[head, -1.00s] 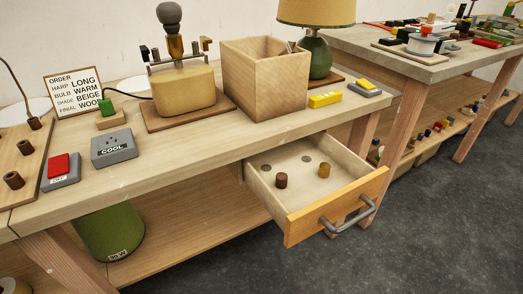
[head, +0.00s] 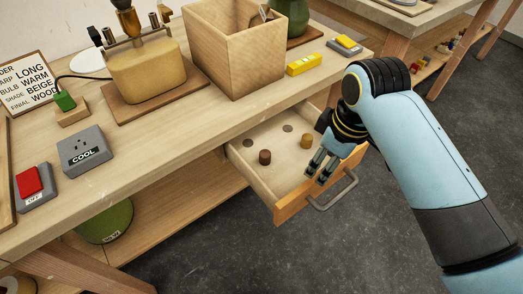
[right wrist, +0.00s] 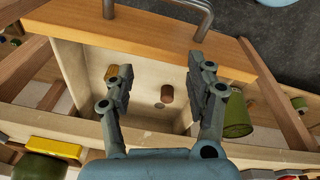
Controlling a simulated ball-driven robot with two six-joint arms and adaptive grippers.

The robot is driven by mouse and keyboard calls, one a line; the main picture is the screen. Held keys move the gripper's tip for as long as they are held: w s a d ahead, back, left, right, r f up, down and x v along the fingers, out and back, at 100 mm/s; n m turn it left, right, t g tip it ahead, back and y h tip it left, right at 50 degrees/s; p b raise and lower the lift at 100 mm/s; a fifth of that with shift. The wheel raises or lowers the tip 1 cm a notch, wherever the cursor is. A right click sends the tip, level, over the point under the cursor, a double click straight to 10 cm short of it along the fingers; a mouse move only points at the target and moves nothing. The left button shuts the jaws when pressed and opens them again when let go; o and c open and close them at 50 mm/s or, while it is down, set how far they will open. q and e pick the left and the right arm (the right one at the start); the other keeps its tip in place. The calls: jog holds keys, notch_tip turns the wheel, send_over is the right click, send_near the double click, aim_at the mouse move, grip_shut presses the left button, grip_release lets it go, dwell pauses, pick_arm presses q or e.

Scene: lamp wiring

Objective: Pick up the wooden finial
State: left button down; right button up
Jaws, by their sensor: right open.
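The open drawer (head: 238,158) holds two short cylinders. The reddish-brown one (head: 265,157) stands on the left and the golden-brown one (head: 306,141) on the right. The reddish-brown one looks more like the wooden finial, though I cannot be sure. My right gripper (head: 316,177) is open and empty, pointing down over the drawer near its front panel, apart from both pieces. In the right wrist view, the reddish-brown piece (right wrist: 166,93) shows between the fingers, and the golden-brown piece (right wrist: 111,73) is partly hidden by the left finger. My left gripper is out of view.
The drawer's front panel (head: 292,205) and metal handle (head: 335,190) lie close to my right gripper. Two grey discs lie in the drawer. A wooden box (head: 235,50) and a yellow block (head: 304,65) stand on the bench above. An order sign (head: 28,83) reads finial wood.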

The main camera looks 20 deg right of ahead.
jog(key=w+a+r+n+g+y, duration=0.1)
jog(key=w+a+r+n, duration=0.1)
jog(key=w+a+n, duration=0.6)
jog(key=m, duration=0.2)
send_over(265, 153)
jog(key=s+d, duration=0.1)
notch_tip(265, 153, down, 5)
jog(key=shift+d+r+b, duration=0.1)
jog(key=shift+b, duration=0.35)
jog(key=f, duration=0.2)
jog(key=f+b, duration=0.1)
jog(key=f, duration=0.1)
jog(key=w+a+f, duration=0.1)
jog(key=f, duration=0.1)
jog(key=shift+a+b, duration=0.1)
jog(key=shift+b, duration=0.25)
jog(key=c, duration=1.1)
